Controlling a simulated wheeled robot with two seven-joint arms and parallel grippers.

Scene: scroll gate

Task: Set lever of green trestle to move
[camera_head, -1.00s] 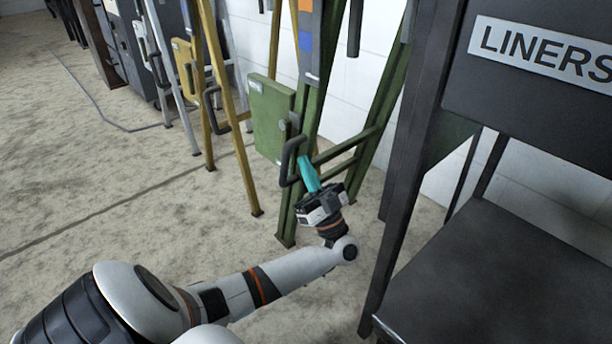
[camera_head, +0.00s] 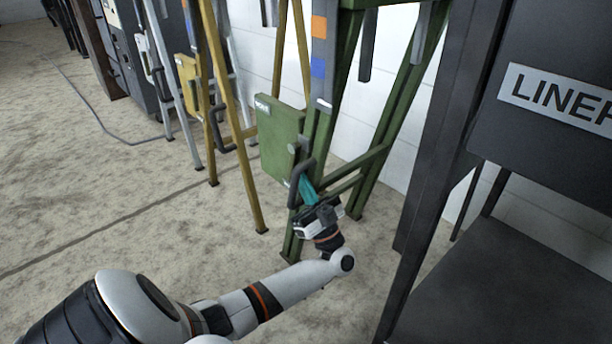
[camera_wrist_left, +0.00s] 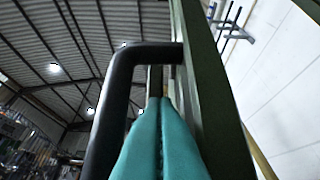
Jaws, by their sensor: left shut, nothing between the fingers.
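The green trestle (camera_head: 395,110) stands right of centre in the head view, with a green plate (camera_head: 278,136) on its near leg. A dark bent lever handle (camera_head: 300,180) hangs from a pivot at the plate's right edge. My left gripper (camera_head: 306,187), with teal fingers, is shut and empty just right of the lever's lower part. In the left wrist view the teal fingertips (camera_wrist_left: 158,103) lie between the dark lever (camera_wrist_left: 112,100) and the green leg (camera_wrist_left: 212,90). I cannot tell whether they touch the lever. My right gripper is not in view.
A dark rack with a LINERS sign (camera_head: 560,98) stands close on the right. A yellow trestle (camera_head: 235,115) with its own lever and a grey one (camera_head: 165,70) stand to the left. Open concrete floor (camera_head: 120,220) lies at left.

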